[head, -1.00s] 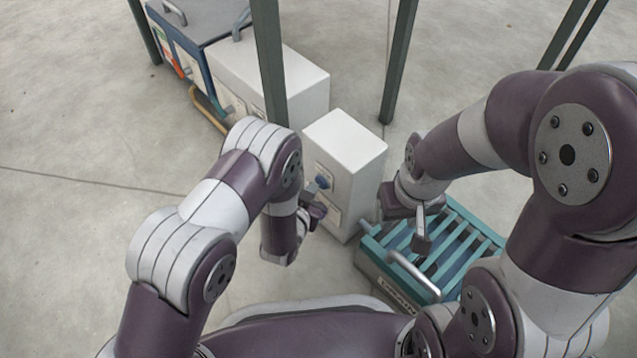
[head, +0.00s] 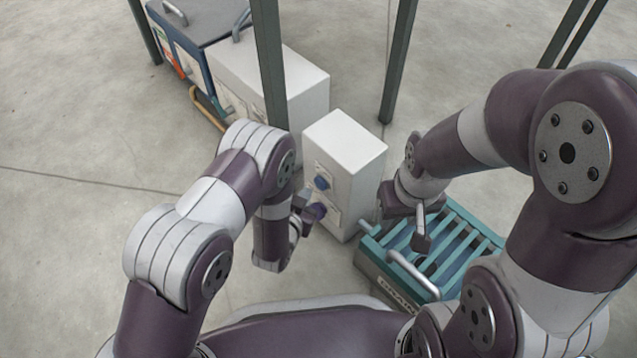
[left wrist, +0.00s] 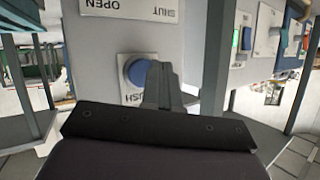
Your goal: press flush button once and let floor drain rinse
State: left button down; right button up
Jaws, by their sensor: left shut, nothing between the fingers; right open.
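The blue round flush button (head: 322,182) is on the front of a white box (head: 345,148). In the left wrist view the button (left wrist: 136,71) sits on a plate whose lettering is partly hidden. My left gripper (head: 302,199) is shut and empty, just in front of the box. I cannot tell whether the button is pressed in. The teal slatted floor drain (head: 480,240) stands right of the box. My right gripper (head: 422,238) is open above its slats.
A plate marked OPEN and SHUT (left wrist: 130,8) is on the same box. A pale curved handle (head: 414,274) is at the drain's near side. Dark posts (head: 398,62) stand behind. A larger white box (head: 300,88) stands back left. The floor at left is clear.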

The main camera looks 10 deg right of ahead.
pick_arm(q)
jog(key=shift+s+a+p, duration=0.3)
jog(key=shift+s+a, duration=0.4)
jog(key=shift+a, duration=0.25)
jog(key=shift+s+a+p, duration=0.25)
jog(key=shift+s+a, duration=0.4)
jog(key=shift+a, duration=0.25)
jog(key=shift+r, duration=0.1)
